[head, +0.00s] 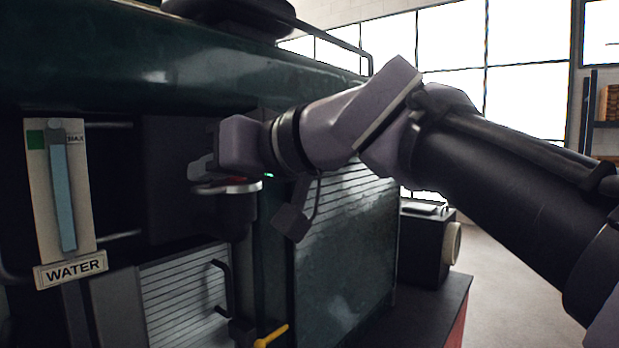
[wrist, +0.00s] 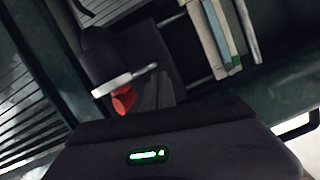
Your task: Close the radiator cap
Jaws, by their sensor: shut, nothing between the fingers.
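A water gauge (head: 62,190) with a WATER label (head: 70,270) stands left of the gripper, beside dark horizontal pipes. A yellow lever (head: 271,336) and a dark handle (head: 219,285) are below. Louvred panels (head: 345,215) lie right. Open floor (head: 510,280) shows at far right.

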